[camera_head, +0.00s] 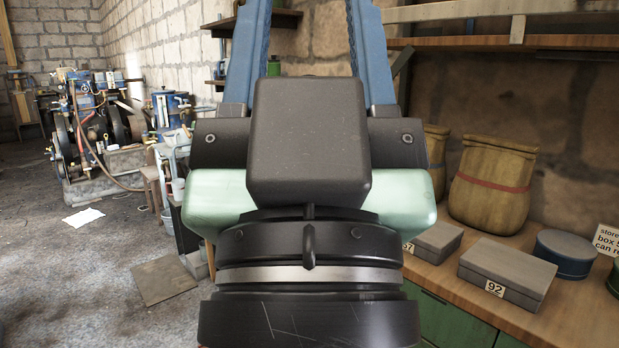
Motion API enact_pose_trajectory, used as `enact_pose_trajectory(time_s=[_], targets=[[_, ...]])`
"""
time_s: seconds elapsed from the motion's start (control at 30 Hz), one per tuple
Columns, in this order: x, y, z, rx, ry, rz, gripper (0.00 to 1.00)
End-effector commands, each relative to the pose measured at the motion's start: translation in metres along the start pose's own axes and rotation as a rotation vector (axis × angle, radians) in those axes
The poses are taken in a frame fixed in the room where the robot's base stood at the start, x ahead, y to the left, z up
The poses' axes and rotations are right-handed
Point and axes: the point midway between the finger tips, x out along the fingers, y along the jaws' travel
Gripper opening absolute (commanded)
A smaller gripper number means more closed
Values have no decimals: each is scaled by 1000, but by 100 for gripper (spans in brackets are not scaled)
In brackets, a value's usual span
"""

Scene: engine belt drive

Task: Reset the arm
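My gripper (309,25) fills the middle of the head view, with a black wrist, a dark box-shaped housing and pale green sides. Its two blue fingers reach up and away from me and stand wide apart. Their tips are cut off by the top edge of the picture. The arm hides the middle of the room.
An engine (90,130) stands on a stone block at the far left. At right, a wooden bench (560,310) with green fronts bears a sack (493,185), grey boxes (507,272) and a blue tin (563,254). A paper (83,216) and a board (163,279) lie on the floor.

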Motion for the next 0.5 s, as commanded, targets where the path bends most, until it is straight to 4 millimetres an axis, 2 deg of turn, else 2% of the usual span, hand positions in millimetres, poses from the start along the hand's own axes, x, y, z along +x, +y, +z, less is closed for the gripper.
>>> enact_pose_trajectory(time_s=[0.03, 0.5], targets=[[25, 0, -23, -1, -1, 0, 51], [128, 0, -120, -1, -2, 0, 51]])
